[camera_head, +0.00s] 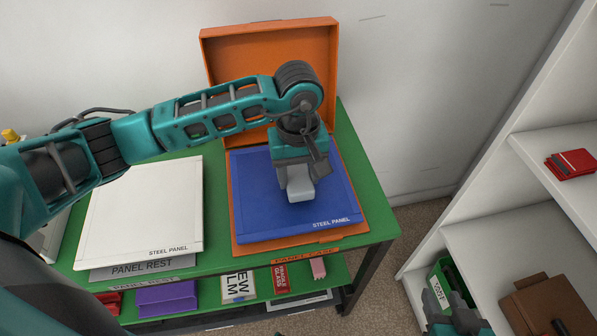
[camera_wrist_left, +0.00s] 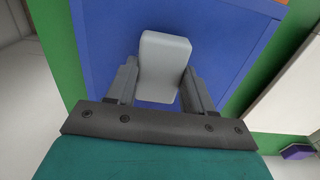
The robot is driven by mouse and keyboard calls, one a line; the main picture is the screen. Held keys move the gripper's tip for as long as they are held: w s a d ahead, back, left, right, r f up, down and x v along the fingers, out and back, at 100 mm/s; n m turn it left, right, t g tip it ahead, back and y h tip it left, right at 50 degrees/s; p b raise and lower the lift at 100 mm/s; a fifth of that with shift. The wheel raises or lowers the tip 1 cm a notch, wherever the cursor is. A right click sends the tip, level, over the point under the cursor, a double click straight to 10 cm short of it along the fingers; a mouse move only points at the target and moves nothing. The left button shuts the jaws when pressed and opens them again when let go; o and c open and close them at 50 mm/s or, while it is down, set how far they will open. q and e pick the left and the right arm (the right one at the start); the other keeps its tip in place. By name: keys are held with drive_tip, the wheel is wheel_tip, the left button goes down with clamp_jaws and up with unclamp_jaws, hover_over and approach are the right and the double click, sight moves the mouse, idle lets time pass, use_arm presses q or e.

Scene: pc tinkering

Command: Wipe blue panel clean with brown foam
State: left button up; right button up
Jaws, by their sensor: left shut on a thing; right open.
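The blue panel (camera_head: 252,200), marked STEEL PANEL, lies flat in the open orange case on the green table; it also fills much of the left wrist view (camera_wrist_left: 98,40). My left gripper (camera_head: 296,172) points down over the panel's middle, shut on a pale grey block (camera_head: 301,191). The block (camera_wrist_left: 165,60) sits between both fingers in the left wrist view and looks grey, not brown. I cannot tell whether it touches the panel. No clear dirt shows on the visible panel; part is hidden under my arm. My right gripper (camera_head: 455,316) is open at the bottom right, partly cut off.
A white steel panel (camera_head: 140,205) lies left on the green table (camera_head: 372,190). The orange case's lid (camera_head: 270,50) stands up behind. A lower shelf holds a purple box (camera_head: 165,298) and small items. White shelving at right holds a red item (camera_head: 571,163), a green bin (camera_head: 440,280) and a brown case (camera_head: 550,305).

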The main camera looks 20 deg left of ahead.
use_arm(q)
drive_tip(key=shift+f+b, duration=0.35)
drive_tip(key=shift+f, duration=0.05)
drive_tip(key=shift+f+b, duration=0.3)
drive_tip(key=shift+f, duration=0.05)
